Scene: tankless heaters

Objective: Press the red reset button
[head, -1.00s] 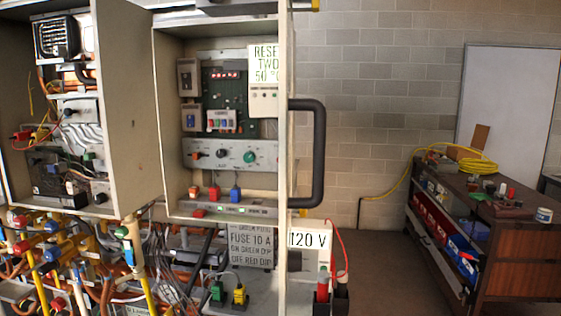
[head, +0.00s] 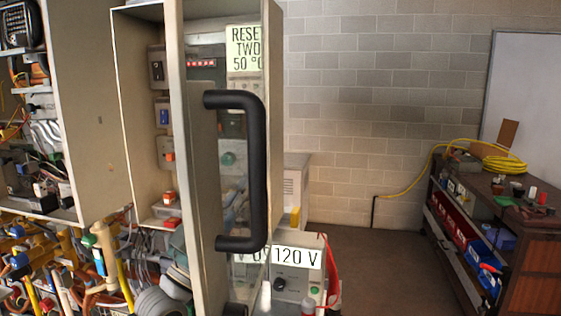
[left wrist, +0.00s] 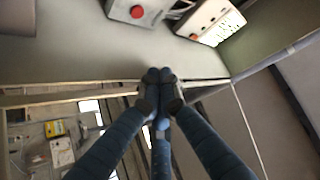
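In the left wrist view, a round red button (left wrist: 137,12) sits on a grey box at the top edge. My left gripper (left wrist: 160,76) is shut, its dark blue fingers meeting at the tips with nothing seen between them. In that picture the tips are below the button and apart from it. In the head view, the open cabinet (head: 140,110) holds small red parts (head: 171,223) low inside; I cannot tell which one is the reset button. A grey rounded part at the bottom left looks like my left arm; its fingers are not visible there. My right gripper is not in view.
The cabinet's glazed door with a black handle (head: 255,170) stands in front of part of the interior. A "120 V" box (head: 297,278) is below it. Pipes and valves (head: 45,265) crowd the lower left. A workbench (head: 520,225) stands at the right, with clear floor between.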

